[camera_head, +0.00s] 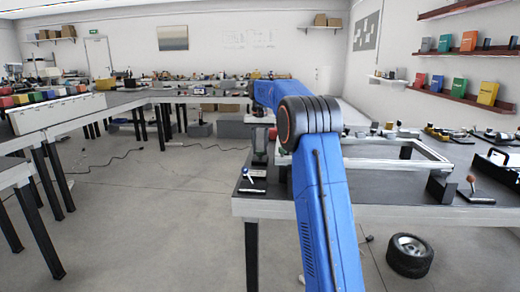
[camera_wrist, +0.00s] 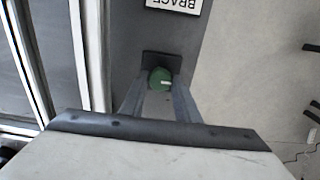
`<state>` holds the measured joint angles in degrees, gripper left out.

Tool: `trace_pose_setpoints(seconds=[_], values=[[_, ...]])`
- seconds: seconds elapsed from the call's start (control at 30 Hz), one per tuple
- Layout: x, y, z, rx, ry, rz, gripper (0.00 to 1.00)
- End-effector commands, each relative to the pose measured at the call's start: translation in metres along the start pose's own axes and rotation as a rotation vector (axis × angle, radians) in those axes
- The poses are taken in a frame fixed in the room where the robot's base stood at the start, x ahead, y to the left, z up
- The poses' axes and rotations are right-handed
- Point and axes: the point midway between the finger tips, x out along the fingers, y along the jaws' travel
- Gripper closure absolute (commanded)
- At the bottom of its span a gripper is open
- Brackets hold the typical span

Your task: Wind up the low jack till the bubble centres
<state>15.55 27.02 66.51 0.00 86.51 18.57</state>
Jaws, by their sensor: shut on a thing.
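In the wrist view, the two fingers of my gripper (camera_wrist: 158,98) are shut on a green knob (camera_wrist: 160,76) that sits on a dark square base. A dark upright block (camera_head: 260,143) stands near the frame's left end. I cannot make out a bubble level or tell which jack is low.
A label reading BRACE (camera_wrist: 175,3) lies beyond the knob. A red-knobbed lever (camera_head: 471,182) stands on the bench at right, and a pale-handled lever (camera_head: 248,174) at left. A wheel (camera_head: 410,255) lies on the floor. The floor left of the bench is mostly clear.

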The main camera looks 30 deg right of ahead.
Motion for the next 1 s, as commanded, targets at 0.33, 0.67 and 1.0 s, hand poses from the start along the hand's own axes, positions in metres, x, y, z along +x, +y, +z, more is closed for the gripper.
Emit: trace_pose_setpoints(seconds=[0.33, 0.67, 1.0], values=[[-0.001, 0.0, -0.001, -0.001, 0.003, -0.001, 0.52], [-0.004, 0.0, 0.0, -0.001, 0.001, 0.0, 0.52], [-0.058, 0.0, -0.001, -0.001, 0.005, -0.002, 0.52]])
